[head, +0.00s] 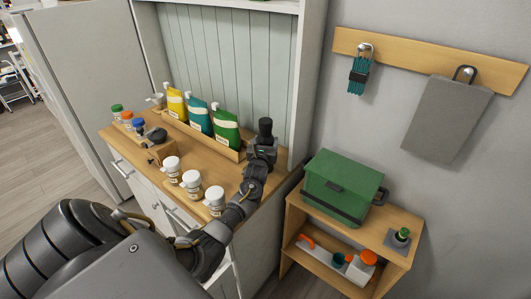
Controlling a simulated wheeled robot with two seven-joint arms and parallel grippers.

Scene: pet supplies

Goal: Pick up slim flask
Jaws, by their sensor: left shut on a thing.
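My left gripper (263,146) is at the right end of the wooden counter. It is shut on a slim dark flask (265,127), whose dark upper part stands upright above the fingers. The lower part of the flask is hidden by the gripper, so I cannot tell whether it touches the counter. My right gripper is not in view.
Yellow, teal and green pouches (198,116) stand in a wooden tray left of the gripper. Several white-capped jars (191,181) line the counter's front. Small bottles (126,118) stand at the left. A green box (340,183) sits on a low shelf unit at the right.

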